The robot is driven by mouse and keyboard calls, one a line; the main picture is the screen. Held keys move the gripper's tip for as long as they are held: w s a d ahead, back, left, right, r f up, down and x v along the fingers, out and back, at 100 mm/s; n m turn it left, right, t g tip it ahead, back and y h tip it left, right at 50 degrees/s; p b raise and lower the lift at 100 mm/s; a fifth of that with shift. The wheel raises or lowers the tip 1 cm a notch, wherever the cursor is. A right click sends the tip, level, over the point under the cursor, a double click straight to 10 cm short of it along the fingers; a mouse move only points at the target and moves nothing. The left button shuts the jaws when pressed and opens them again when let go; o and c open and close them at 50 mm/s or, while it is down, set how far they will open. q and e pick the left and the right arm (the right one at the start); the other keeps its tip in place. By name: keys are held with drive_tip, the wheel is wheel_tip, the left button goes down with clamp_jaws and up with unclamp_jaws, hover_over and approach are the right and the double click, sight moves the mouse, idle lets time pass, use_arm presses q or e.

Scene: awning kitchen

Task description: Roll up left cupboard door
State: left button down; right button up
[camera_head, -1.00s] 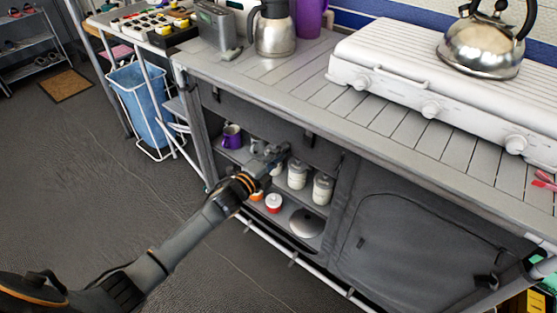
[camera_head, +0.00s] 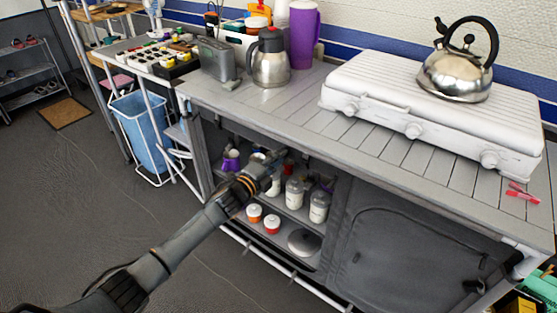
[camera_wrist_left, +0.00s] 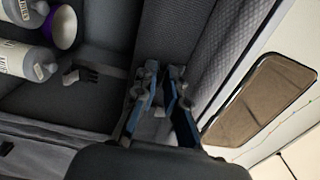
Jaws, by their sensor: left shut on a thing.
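The left cupboard door (camera_head: 237,129) is grey fabric gathered along the top of the left opening, just under the counter edge. The shelves below it are exposed. In the left wrist view the left gripper's blue-sided fingers (camera_wrist_left: 163,80) are closed in on the grey fabric of the door (camera_wrist_left: 165,30). The exact grip line is partly hidden by the fingers. My right gripper is not in view.
White jars (camera_head: 319,206), a purple mug (camera_head: 231,160), small red-and-white pots (camera_head: 272,224) and a lid (camera_head: 304,242) stand on the shelves. The right cupboard door (camera_head: 400,245) is closed. A stove (camera_head: 430,112) and kettle (camera_head: 455,75) stand on the counter.

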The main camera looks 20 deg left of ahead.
use_arm(q)
drive_tip(key=shift+r, duration=0.35)
drive_tip(key=c, duration=1.4)
unclamp_jaws()
drive_tip(key=shift+f, duration=0.15)
drive_tip(key=v, duration=1.2)
